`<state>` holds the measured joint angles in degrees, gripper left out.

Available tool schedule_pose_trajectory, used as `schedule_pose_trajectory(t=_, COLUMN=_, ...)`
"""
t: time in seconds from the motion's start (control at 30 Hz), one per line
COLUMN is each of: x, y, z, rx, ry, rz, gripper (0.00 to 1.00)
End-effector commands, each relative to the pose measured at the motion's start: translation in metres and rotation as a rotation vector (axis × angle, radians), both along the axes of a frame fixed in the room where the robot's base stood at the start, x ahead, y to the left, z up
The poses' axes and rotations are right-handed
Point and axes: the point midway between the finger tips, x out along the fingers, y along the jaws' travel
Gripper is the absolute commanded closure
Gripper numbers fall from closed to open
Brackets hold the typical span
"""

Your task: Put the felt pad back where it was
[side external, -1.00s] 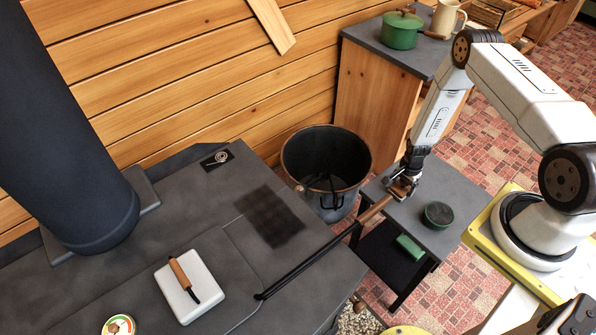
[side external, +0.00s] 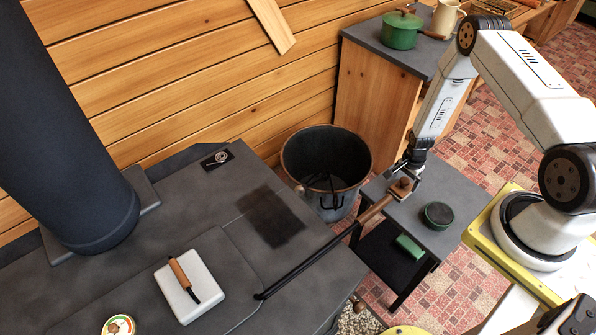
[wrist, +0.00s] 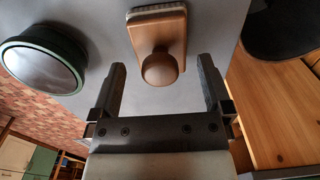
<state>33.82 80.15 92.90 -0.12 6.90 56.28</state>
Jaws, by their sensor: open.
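The felt pad (side external: 401,189) has a wooden back with a round knob and lies on the grey top of the small side table (side external: 455,190). In the wrist view the pad (wrist: 158,35) shows its wooden block, a pale layer along its far edge and the knob pointing towards me. My gripper (side external: 408,168) is just above and behind the pad. Its fingers (wrist: 163,85) are open, one on each side of the knob, with clear gaps. Nothing is held. The pad's underside is hidden.
A round green tin (side external: 438,214) stands right of the pad. A long black rod with a wooden handle (side external: 376,208) reaches from the stove top (side external: 235,300) to beside the pad. A black bucket (side external: 325,160) stands left of the table. A green block (side external: 410,247) lies on the lower shelf.

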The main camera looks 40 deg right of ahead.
Motion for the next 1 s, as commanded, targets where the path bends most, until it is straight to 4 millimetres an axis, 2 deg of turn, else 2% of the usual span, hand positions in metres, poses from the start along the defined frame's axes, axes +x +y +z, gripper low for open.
schedule_pose_trajectory(t=0.6, x=0.001, y=0.0, z=0.071, rx=-0.001, ry=-0.001, rz=0.0, gripper=0.0)
schedule_pose_trajectory(t=0.8, x=0.0, y=0.0, z=0.086, rx=0.0, ry=0.0, rz=0.0, gripper=0.0)
schedule_pose_trajectory(t=1.0, x=0.0, y=0.0, z=0.091, rx=0.0, ry=0.0, rz=0.0, gripper=0.0)
